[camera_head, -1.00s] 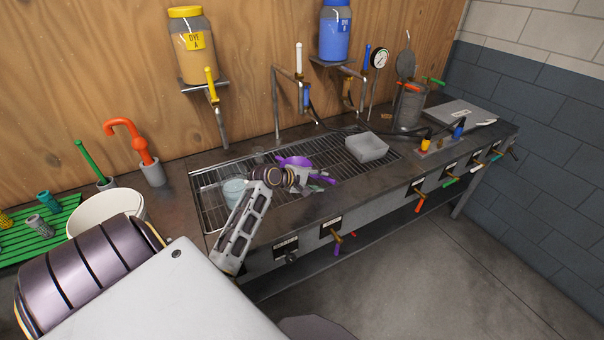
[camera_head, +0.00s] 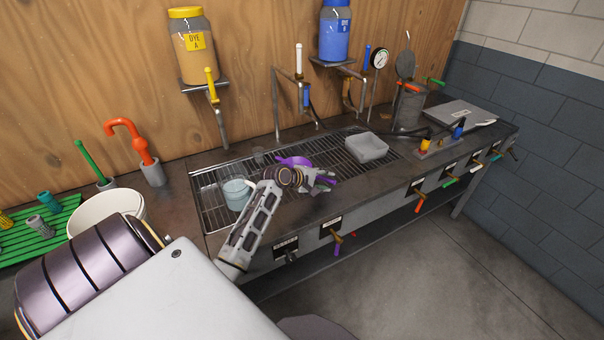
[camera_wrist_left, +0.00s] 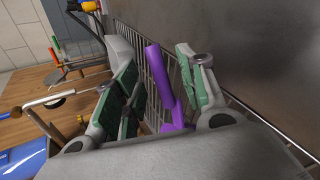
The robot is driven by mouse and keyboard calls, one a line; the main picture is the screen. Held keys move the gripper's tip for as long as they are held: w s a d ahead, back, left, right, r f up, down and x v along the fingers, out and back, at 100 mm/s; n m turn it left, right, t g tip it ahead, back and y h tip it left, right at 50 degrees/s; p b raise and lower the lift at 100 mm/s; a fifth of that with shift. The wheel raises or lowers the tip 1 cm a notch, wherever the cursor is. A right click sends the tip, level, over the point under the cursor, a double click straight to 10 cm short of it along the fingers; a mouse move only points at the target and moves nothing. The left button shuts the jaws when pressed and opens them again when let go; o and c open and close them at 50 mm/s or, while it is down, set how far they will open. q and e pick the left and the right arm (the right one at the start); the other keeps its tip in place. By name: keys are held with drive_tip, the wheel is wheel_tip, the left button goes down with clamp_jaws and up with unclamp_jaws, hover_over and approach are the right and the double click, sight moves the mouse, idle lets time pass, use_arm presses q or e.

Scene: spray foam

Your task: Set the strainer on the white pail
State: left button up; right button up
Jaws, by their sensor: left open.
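The purple strainer (camera_head: 296,161) lies on the metal drain grate, partly hidden by my left gripper (camera_head: 320,180). In the left wrist view, its purple handle (camera_wrist_left: 163,85) shows between the green-padded fingers of my left gripper (camera_wrist_left: 161,68). The fingers are open, with a gap visible on the right side of the handle; whether the left finger touches it I cannot tell. The white pail (camera_head: 106,207) stands at the left, upright and open, its lower part hidden behind my arm. My right gripper is not in view.
A pale translucent beaker (camera_head: 236,194) stands on the grate (camera_head: 207,196) left of the gripper. A grey tray (camera_head: 367,148) sits right of it. An orange-handled tool in a holder (camera_head: 152,173) and a green rack (camera_head: 32,240) are near the pail.

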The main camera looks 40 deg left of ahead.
sight(327, 180)
use_arm(q)
drive_tip(key=shift+x, duration=1.55)
drive_tip(key=shift+c, duration=0.3)
clamp_jaws()
